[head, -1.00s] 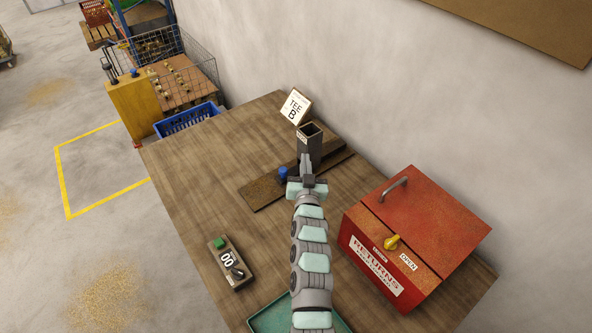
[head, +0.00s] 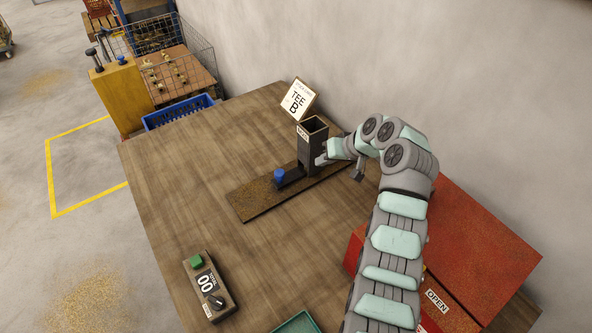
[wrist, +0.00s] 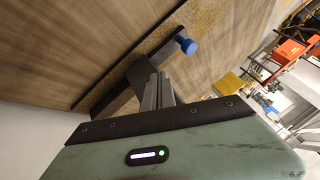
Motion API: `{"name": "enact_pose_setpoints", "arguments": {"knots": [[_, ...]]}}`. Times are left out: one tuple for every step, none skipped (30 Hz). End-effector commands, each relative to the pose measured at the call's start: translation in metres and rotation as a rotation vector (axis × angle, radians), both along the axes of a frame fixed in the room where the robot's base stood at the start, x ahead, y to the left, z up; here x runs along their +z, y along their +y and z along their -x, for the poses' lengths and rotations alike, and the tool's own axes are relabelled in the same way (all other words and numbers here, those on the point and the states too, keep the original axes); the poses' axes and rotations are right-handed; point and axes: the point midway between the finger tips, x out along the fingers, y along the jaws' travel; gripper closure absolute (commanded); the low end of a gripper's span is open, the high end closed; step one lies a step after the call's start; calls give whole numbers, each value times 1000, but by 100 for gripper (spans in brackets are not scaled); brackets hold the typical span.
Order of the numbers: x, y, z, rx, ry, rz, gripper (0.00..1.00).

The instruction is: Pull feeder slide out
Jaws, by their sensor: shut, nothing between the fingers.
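The feeder is a dark square upright tube (head: 312,150), open at the top, on a brown board. Its slide (head: 293,178) is a dark bar at the tube's foot, with a blue knob (head: 279,175) at its left end. In the wrist view the blue knob (wrist: 187,45) stands beyond my fingertips, with the dark slide (wrist: 163,54) running to it. My gripper (head: 322,160) is at the right side of the tube, apart from the knob. In the wrist view its fingers (wrist: 160,88) are together and empty. I cannot tell whether they touch the tube.
A red returns box (head: 470,245) is at the right, partly behind my arm. A counter box (head: 207,284) with a green button lies at the front left. A "TEE B" card (head: 298,99) stands behind the tube. The table left of the board is clear.

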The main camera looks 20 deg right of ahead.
Motion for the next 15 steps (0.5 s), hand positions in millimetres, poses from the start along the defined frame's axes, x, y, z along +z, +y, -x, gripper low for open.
{"name": "enact_pose_setpoints", "arguments": {"knots": [[1,0,6,20,18,-9,100],[3,0,9,30,26,-13,100],[4,1,13,43,38,-19,100],[5,2,16,51,46,-22,100],[6,2,18,56,51,-24,100],[6,2,19,60,55,-26,100],[7,3,20,62,57,-27,100],[7,3,20,63,58,-28,100],[7,3,20,63,59,-28,100],[7,3,20,63,59,-28,100],[7,3,20,63,59,-28,100],[7,3,20,62,58,-27,100],[7,3,20,62,58,-27,100],[7,3,20,62,58,-27,100],[7,3,20,62,57,-27,100]]}}
